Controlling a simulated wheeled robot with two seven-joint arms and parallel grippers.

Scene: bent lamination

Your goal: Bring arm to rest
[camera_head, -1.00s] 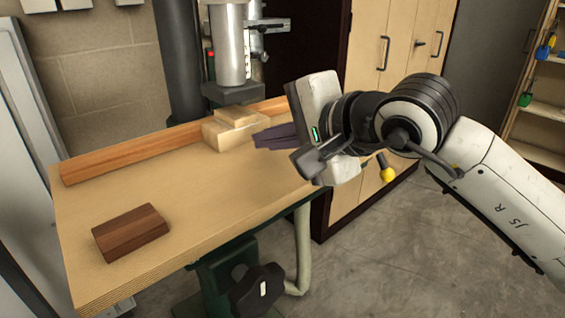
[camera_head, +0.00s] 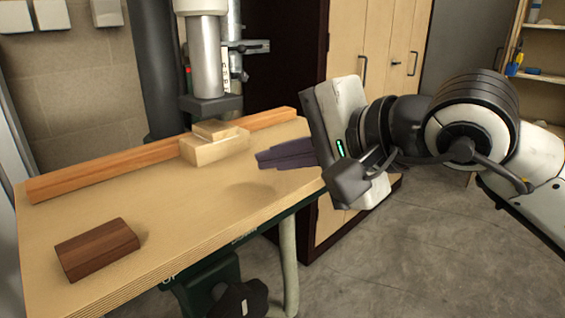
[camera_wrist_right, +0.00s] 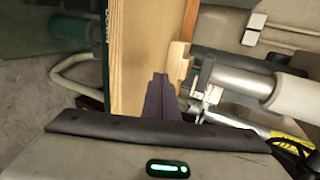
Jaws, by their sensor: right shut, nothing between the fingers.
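My right gripper (camera_head: 287,156) reaches over the right end of the wooden table (camera_head: 235,212). Its dark fingers lie together and point left toward the press; nothing is between them. In the right wrist view the shut fingers (camera_wrist_right: 159,97) stick out past the dark edge of the gripper body, above the table edge. The right arm comes in from the right side of the head view, bent at the wrist. My left gripper does not show in either view.
A brown wood block (camera_head: 97,250) lies at the table's front left. A long wood fence (camera_head: 110,171) runs along the back, with pale stacked blocks (camera_head: 213,150) under a metal press (camera_head: 207,62). Wooden cabinets (camera_head: 345,55) stand behind the arm. Floor at right is clear.

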